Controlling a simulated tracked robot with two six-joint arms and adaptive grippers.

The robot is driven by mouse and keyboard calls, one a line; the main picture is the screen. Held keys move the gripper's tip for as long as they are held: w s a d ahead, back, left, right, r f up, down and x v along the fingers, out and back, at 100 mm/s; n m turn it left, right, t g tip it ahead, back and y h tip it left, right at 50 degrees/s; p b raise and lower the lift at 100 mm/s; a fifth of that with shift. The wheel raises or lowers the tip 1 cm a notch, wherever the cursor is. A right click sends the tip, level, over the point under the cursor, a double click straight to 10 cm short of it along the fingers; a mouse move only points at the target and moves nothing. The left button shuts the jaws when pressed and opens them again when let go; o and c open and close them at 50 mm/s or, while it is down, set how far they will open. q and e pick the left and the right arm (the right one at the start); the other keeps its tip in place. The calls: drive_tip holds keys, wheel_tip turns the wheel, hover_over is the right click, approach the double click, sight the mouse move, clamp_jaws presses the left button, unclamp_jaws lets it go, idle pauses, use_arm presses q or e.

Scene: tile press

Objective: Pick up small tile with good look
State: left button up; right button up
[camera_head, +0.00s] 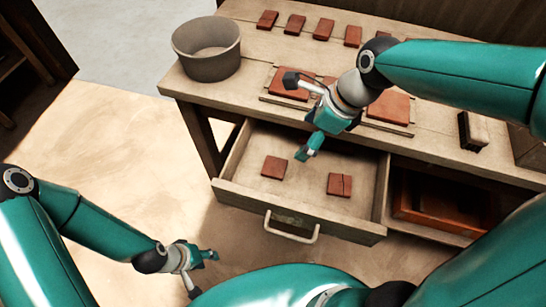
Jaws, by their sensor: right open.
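Two small red tiles lie in the open drawer (243,192). The left tile (273,168) looks whole. The right tile (339,185) has a dark line across it, like a crack. My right gripper (297,117) is open and empty, over the table's front edge and the back of the drawer. One of its fingers reaches down above the drawer, up and right of the left tile, apart from it. My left gripper (205,273) is low at the bottom, left of the drawer handle, with its fingers apart and nothing seen between them.
Several small red tiles (295,24) stand in a row along the table's back (252,43). Larger red slabs (388,106) lie on boards, partly hidden by my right arm. A grey bucket (207,66) stands at the left corner, a brush-like block (473,132) at right. The drawer handle (291,232) sticks out in front.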

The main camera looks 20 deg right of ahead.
drive_tip(key=b, duration=0.2)
hover_over(275, 167)
drive_tip(key=s+d, duration=0.1)
drive_tip(key=d, duration=0.2)
wheel_tip(275, 167, down, 9)
drive_tip(key=shift+s+a+f, duration=0.1)
drive_tip(key=shift+a+f, duration=0.05)
drive_tip(key=shift+x, duration=2.65)
drive_tip(key=shift+s+a, duration=0.15)
drive_tip(key=c, duration=1.3)
